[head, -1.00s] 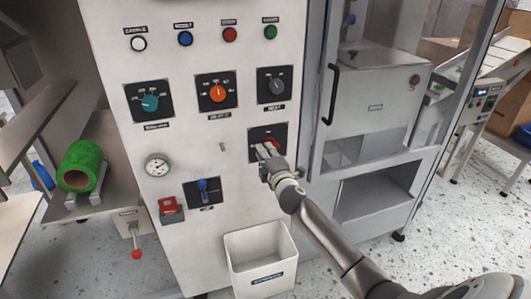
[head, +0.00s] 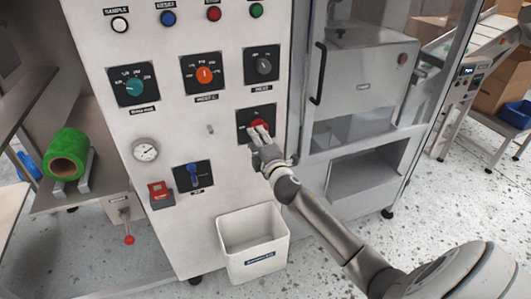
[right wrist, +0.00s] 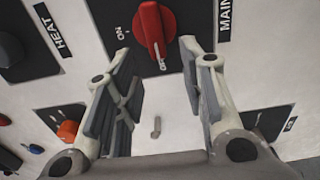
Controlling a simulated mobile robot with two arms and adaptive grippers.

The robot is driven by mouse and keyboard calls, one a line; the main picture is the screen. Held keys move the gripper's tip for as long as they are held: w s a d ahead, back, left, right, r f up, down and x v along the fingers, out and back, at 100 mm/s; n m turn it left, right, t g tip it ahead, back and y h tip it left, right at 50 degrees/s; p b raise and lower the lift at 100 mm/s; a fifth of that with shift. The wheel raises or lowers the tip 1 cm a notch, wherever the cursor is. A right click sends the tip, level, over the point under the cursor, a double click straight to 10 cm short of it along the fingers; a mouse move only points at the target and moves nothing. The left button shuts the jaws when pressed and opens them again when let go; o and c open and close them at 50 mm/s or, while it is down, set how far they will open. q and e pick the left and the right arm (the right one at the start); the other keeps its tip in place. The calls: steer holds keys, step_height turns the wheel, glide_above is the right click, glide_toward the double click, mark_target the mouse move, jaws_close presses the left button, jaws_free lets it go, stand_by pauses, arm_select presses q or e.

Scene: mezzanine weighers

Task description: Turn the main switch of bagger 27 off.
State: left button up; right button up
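The red main switch (head: 258,125) sits on a black plate low on the right side of the white panel. It also shows in the right wrist view (right wrist: 152,28), beside a label reading MAIN. The white line on its grip points down in that view, towards what looks like the OFF mark; ON is at its left. My right gripper (head: 260,132) is in front of the switch and partly hides it. In the right wrist view its fingers (right wrist: 155,50) are open, one on each side of the grip's lower end, with gaps visible. My left gripper is not in view.
Above the switch are an orange knob (head: 204,75), a grey knob (head: 264,66) and a teal knob (head: 134,85). A blue switch (head: 194,174) and red box (head: 160,190) are lower left. A white bin (head: 252,241) stands below. A door handle (head: 318,75) is to the right.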

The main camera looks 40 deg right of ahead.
steer(key=v, duration=0.8)
steer(key=shift+s, duration=0.35)
steer(key=shift+a, duration=0.1)
steer(key=s+a+f+m+g+y, duration=0.1)
steer(key=s+f+m+g, duration=0.2)
steer(key=f, duration=1)
steer(key=s+a+f+m+g, duration=0.1)
steer(key=s+f+g, duration=0.35)
steer(key=f, duration=0.75)
steer(key=s+a+f+m+g+y, duration=0.15)
steer(key=s+f, duration=0.45)
steer(key=f, duration=0.7)
steer(key=s+a+f+m+g, duration=0.2)
steer(key=s+f, duration=0.5)
steer(key=s, duration=0.5)
steer(key=s+a+f+m+g+y, duration=0.1)
steer(key=s+a+f+m+g, duration=0.2)
steer(key=s, duration=0.9)
steer(key=s+a+f+m+g, duration=0.2)
steer(key=s+a+f, duration=0.3)
steer(key=s+f, duration=0.6)
steer(key=shift+s+a+g, duration=0.3)
steer(key=shift+s, duration=0.3)
steer(key=shift+m+y, duration=0.25)
